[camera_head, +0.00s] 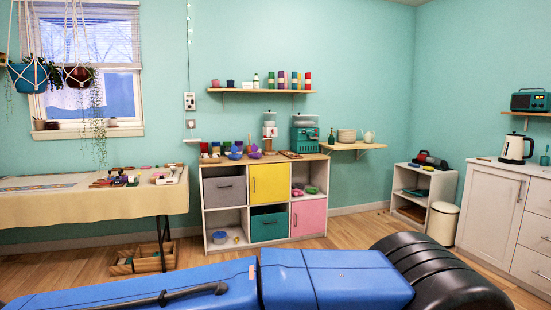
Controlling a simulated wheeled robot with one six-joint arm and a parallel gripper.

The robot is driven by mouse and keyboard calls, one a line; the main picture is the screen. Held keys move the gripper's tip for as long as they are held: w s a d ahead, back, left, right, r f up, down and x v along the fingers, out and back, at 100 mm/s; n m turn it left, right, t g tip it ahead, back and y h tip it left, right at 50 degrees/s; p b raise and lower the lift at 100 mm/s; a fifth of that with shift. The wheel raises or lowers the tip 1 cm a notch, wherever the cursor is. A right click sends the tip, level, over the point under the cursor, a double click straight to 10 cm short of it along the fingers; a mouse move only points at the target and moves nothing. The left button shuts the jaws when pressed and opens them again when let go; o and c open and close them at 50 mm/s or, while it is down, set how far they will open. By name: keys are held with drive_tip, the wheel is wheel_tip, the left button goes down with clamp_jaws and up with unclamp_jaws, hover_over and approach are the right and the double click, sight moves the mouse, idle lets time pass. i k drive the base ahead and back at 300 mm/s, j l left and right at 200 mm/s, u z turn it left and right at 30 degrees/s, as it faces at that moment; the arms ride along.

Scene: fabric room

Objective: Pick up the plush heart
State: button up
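I cannot pick out a plush heart in this view. Small colourful items lie on the cloth-covered table (90,206) at the left and on the cube shelf (226,217) at the back wall, too small to name for certain. A small purple object (254,152) on top of the cube shelf has no clear shape at this size. My blue arm crosses the bottom of the view, with a black rounded part at the right. My gripper is not in view.
The wooden floor (350,228) is open between my arm and the cube shelf. Wooden crates (148,262) stand under the table. A low white shelf (425,186), a cream bin (442,222) and a white cabinet (490,205) stand at the right.

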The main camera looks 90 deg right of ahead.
sight(236, 156)
drive_tip(key=z, duration=2.85)
